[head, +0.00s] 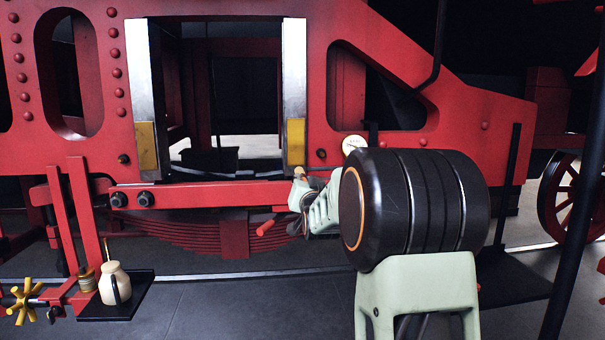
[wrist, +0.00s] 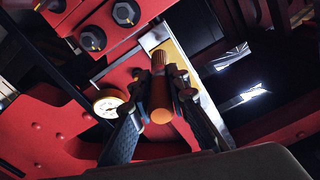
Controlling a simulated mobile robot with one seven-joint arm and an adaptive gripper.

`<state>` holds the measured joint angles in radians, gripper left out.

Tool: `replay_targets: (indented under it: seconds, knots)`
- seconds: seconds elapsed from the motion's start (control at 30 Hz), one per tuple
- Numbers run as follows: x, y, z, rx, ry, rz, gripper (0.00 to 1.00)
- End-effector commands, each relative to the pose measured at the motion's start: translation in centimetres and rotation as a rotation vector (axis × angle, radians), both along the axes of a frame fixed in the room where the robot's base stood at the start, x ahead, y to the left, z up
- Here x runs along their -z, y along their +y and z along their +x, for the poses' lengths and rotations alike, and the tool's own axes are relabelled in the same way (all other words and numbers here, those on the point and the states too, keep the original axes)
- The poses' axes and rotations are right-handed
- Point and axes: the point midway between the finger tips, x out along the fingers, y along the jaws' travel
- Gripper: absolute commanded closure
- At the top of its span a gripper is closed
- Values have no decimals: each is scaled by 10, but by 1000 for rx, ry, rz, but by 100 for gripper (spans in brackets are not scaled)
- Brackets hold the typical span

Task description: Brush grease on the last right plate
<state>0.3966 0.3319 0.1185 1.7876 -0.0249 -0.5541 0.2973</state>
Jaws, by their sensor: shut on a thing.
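The right plate (head: 294,62) is an upright silver strip at the right of the frame opening, with a yellow lower part (head: 296,140). In the wrist view the plate (wrist: 209,112) runs diagonally, its yellow part (wrist: 178,57) behind the brush. My gripper (head: 303,196) is just below that plate's lower end. It also shows in the wrist view (wrist: 160,92), shut on the brush (wrist: 160,97), which has an orange handle end towards the camera. The brush's far end overlaps the yellow part; I cannot tell whether it touches. The left plate (head: 140,70) also has a yellow lower part.
A red frame (head: 225,194) with bolts surrounds the plates. A white dial gauge (head: 354,144) is right of the right plate, close to my gripper in the wrist view (wrist: 108,106). A cream jug (head: 115,284) stands on a dark tray (head: 143,293) at lower left.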

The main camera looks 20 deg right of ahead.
Motion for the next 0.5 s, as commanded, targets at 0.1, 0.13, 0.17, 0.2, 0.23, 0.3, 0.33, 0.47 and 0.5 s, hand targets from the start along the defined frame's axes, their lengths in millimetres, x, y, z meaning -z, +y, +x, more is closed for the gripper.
replay_targets:
  seconds: [0.1, 0.13, 0.17, 0.2, 0.23, 0.3, 0.33, 0.47, 0.5]
  knots:
    - [-1, -2, 1, 1, 3, 3, 100]
    - [-1, -2, 2, 1, 3, 3, 100]
    - [-1, -2, 2, 1, 3, 4, 100]
    - [-1, -3, 3, 1, 3, 4, 100]
    - [-1, -3, 4, 1, 3, 4, 100]
    - [-2, -4, 8, 1, 3, 4, 100]
    - [-2, -5, 11, 1, 3, 5, 100]
    - [-3, -8, 24, 1, 3, 5, 100]
    - [-3, -9, 28, 0, 4, 5, 100]
